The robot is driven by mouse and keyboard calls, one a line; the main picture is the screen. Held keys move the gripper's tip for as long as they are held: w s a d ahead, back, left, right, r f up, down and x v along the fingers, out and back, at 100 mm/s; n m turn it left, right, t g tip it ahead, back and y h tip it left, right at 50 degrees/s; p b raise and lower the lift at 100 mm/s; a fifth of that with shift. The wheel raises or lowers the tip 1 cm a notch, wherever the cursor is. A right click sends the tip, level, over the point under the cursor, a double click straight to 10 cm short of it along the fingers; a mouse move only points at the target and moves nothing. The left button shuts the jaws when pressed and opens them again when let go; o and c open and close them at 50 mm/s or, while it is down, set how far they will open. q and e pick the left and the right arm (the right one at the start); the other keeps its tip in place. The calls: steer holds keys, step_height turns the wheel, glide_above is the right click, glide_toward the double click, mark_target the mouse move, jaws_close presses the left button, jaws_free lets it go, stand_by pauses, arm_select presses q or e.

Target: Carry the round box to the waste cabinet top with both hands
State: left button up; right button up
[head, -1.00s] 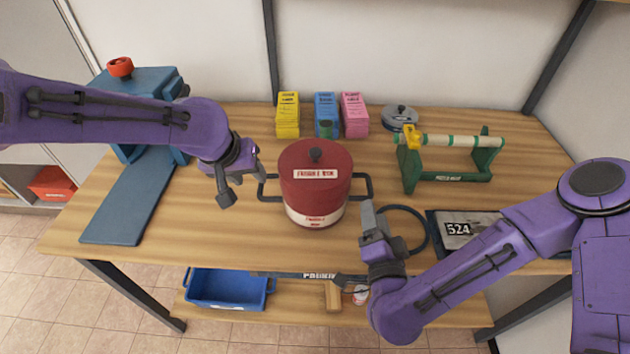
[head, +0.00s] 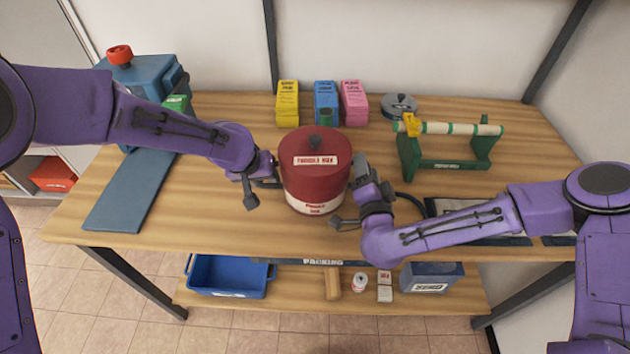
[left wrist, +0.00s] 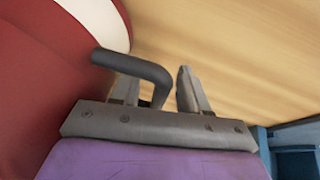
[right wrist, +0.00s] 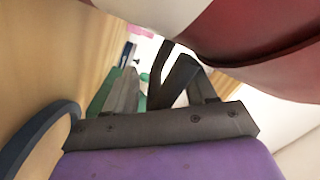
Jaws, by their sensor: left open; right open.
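The round box (head: 315,180) is dark red with a white lower band, a lid knob and a dark handle on each side. It stands upright on the wooden table. My left gripper (head: 264,170) is at its left side. In the left wrist view the left handle (left wrist: 140,64) reaches in between the open fingers (left wrist: 158,90). My right gripper (head: 362,168) is at its right side. In the right wrist view the dark right handle (right wrist: 178,80) shows between the open fingers (right wrist: 165,88). In the head view, the grippers mostly hide both handles. I cannot identify a waste cabinet top.
Yellow (head: 288,103), blue (head: 326,103) and pink (head: 353,103) paper stacks stand behind the box. A green roll holder (head: 445,165) is at the right, and a blue machine (head: 140,80) at the left. A blue bin (head: 228,293) sits on the lower shelf.

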arm_select(q)
steer(key=shift+f, duration=0.1)
arm_select(e)
steer(key=shift+w, duration=0.15)
arm_select(q)
steer(key=c, duration=0.7)
arm_select(e)
steer(key=c, duration=0.7)
arm_select(q)
jaws_close()
arm_select(e)
jaws_close()
arm_select(q)
steer(key=shift+r, duration=0.2)
arm_select(e)
steer(key=shift+r, duration=0.2)
